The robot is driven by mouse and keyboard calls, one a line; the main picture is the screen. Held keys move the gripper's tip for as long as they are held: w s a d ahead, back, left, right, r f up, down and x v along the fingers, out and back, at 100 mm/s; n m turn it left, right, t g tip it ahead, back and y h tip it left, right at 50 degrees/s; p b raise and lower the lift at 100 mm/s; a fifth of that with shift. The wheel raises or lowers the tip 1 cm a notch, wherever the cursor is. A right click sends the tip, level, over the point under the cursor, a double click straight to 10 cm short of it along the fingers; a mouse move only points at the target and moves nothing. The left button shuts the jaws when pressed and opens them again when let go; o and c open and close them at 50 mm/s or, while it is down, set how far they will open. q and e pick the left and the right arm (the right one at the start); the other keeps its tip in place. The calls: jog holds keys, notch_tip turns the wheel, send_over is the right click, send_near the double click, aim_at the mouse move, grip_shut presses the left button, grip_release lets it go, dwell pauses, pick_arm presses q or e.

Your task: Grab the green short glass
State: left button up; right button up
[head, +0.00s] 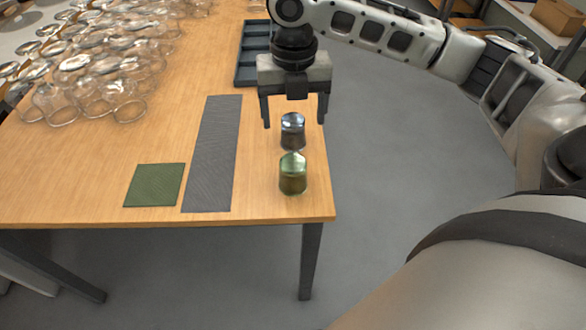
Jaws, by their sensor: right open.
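The green short glass (292,174) stands near the right front corner of the wooden table. A clear bluish-grey short glass (292,131) stands just behind it. My right gripper (295,124) is open and points down, with its two fingers apart. It is over the bluish-grey glass, behind the green one, with its fingers to either side of the bluish-grey glass in the picture. I cannot tell whether the fingers touch that glass. My left gripper does not show.
A long grey mat (213,155) and a square green mat (154,185) lie left of the glasses. Many clear stemmed glasses (90,80) crowd the table's left side. A dark blue-grey tray (246,74) lies behind my right gripper. The table's right edge is close to the glasses.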

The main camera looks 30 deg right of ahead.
aim_at(293, 161)
notch_tip(293, 161, down, 9)
jog(key=shift+f, duration=0.15)
jog(key=shift+s+a+f, duration=0.1)
jog(key=shift+a+f, duration=0.05)
jog(key=shift+f, duration=1.25)
jog(key=shift+s+a+f, duration=0.1)
jog(key=shift+f, duration=1.25)
jog(key=c, duration=1.2)
jog(key=shift+r, duration=0.1)
